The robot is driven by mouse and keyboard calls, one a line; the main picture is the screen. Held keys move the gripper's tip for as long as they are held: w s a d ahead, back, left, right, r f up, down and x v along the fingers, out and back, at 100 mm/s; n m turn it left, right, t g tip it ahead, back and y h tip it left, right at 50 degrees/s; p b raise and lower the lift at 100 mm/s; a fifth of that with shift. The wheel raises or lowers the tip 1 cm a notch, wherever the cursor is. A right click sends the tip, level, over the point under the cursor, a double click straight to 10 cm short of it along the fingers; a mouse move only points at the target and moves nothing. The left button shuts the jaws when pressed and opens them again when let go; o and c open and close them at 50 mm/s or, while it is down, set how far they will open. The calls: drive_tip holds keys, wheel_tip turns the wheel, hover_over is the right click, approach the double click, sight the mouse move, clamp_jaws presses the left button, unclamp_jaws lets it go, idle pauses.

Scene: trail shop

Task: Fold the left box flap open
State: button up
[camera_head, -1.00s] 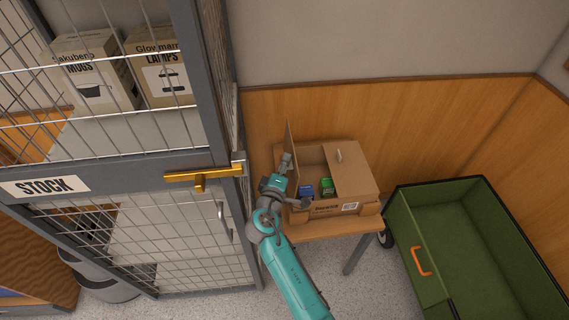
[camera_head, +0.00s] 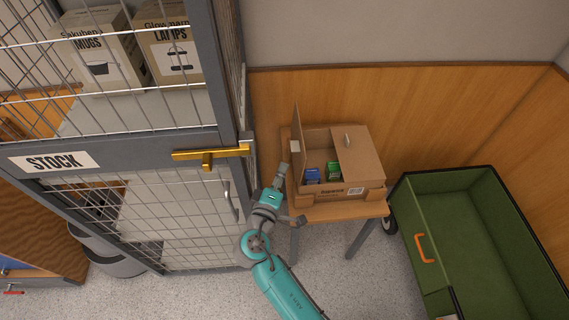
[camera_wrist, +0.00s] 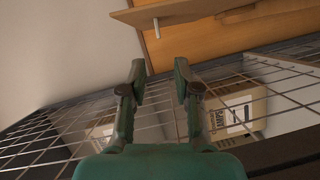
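The open cardboard box (camera_head: 326,192) stands on a small wooden table. Its left flap (camera_head: 299,128) stands roughly upright along the box's left side, with a small pale patch low on it. The right flap (camera_head: 362,155) lies over the right part of the box and bears a small pale tab. My gripper (camera_head: 284,167) is just left of the box, outside the left flap; contact cannot be told. In the wrist view my gripper (camera_wrist: 160,67) has its fingers apart with nothing between them. A brown board with a pale peg (camera_wrist: 157,28) shows beyond the fingertips.
Blue (camera_head: 312,176) and green (camera_head: 333,169) packs lie inside the box. A mesh stock cage with a yellow latch (camera_head: 210,155) stands close on the left. A green cart (camera_head: 480,240) stands right of the table (camera_head: 345,212). Wood panelling is behind.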

drive_tip(key=shift+s+a, duration=0.1)
drive_tip(key=shift+s, duration=0.2)
